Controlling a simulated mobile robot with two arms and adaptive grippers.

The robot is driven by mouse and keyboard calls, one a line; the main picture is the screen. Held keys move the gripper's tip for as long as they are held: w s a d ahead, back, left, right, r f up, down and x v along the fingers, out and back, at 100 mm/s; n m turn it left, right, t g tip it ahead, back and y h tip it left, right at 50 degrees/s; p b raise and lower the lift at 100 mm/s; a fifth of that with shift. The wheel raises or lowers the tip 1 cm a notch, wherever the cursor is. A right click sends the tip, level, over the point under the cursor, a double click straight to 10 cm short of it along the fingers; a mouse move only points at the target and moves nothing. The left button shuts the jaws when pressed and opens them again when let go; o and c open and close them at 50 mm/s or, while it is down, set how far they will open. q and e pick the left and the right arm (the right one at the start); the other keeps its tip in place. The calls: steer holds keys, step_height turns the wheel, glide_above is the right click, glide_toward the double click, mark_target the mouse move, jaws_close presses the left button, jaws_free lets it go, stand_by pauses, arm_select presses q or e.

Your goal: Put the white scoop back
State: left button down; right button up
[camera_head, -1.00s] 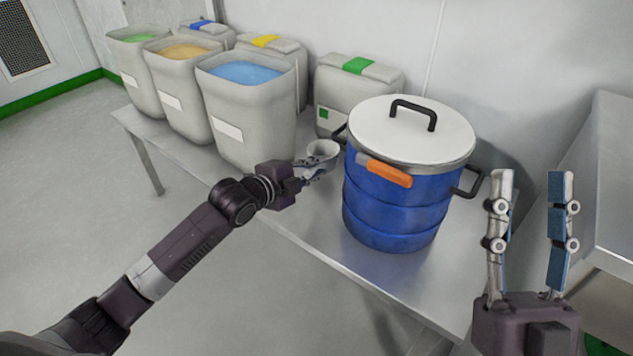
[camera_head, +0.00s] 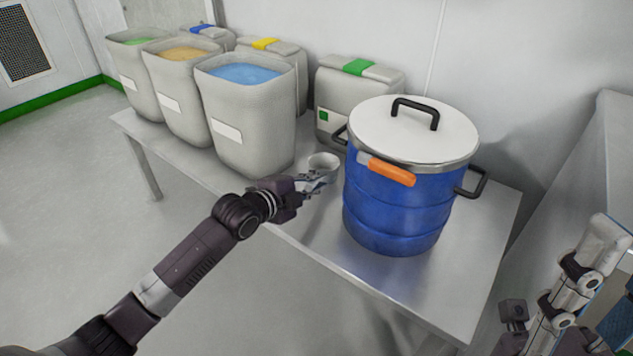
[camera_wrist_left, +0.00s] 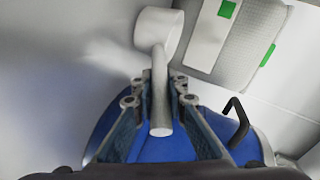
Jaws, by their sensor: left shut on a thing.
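The white scoop (camera_head: 323,162) is in my left gripper (camera_head: 318,180), between the blue-filled bin and the blue drum in the head view. In the left wrist view the left gripper (camera_wrist_left: 159,95) is shut on the scoop's handle (camera_wrist_left: 159,100), and the round scoop cup (camera_wrist_left: 158,28) points away from the gripper. Whether the scoop touches the table cannot be told. My right gripper (camera_head: 580,295) is at the lower right of the head view, tilted and partly cut off, beside the table; whether its fingers are open is unclear.
A blue drum (camera_head: 397,210) with a white lid and orange latch stands on the steel table (camera_head: 455,270). Open bins hold blue (camera_head: 243,73), orange (camera_head: 183,52) and green (camera_head: 130,38) contents. A closed green-marked container (camera_head: 335,95) stands behind. The table's front right is clear.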

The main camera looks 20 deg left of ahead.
arm_select(q)
steer(key=c, duration=1.9)
jaws_free()
